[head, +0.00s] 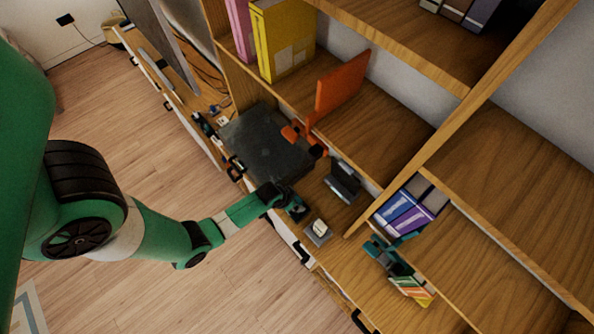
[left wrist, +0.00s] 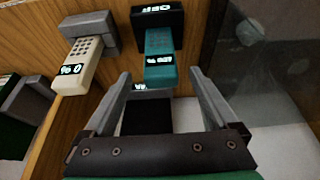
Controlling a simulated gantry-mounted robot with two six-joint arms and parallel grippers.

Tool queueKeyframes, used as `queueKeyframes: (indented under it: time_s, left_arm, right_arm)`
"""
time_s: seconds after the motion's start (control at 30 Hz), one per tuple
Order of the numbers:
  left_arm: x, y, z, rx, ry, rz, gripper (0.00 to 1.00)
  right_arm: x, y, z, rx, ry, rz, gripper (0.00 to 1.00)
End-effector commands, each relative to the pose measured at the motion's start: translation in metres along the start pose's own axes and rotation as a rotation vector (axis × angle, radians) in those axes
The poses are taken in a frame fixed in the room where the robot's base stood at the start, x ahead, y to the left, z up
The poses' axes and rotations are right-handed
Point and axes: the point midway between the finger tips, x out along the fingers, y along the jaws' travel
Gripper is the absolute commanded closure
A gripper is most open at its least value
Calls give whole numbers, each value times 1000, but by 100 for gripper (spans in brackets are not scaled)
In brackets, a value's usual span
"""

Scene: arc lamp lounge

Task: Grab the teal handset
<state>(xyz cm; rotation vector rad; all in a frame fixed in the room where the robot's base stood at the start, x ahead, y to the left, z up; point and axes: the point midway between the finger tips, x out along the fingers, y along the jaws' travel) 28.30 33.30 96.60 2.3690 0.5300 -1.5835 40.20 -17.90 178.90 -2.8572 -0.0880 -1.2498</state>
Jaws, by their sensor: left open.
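The teal handset (left wrist: 160,52) rests in a black cradle (left wrist: 157,15) with glowing characters in the left wrist view, its lit display toward me. My left gripper (left wrist: 160,80) is open, its two fingers to either side of the handset's near end. In the head view my left gripper (head: 297,207) is low over the wooden surface, and I cannot make out the teal handset there. My right gripper does not show.
A cream handset (left wrist: 80,62) in a grey cradle stands left of the teal one; in the head view a pale handset (head: 319,228) sits near my left gripper.

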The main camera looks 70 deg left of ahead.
Motion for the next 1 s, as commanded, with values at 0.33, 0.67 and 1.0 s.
queueKeyframes:
  time_s: [0.33, 0.67, 1.0]
  left_arm:
    - [32, -1, 4, 0, -2, 0, 7]
    - [52, -1, 3, 0, 0, 0, 7]
    - [52, -1, 3, 0, 0, 0, 56]
  right_arm:
    - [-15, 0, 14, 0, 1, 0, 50]
    - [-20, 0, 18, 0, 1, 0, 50]
    - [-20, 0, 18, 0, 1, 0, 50]
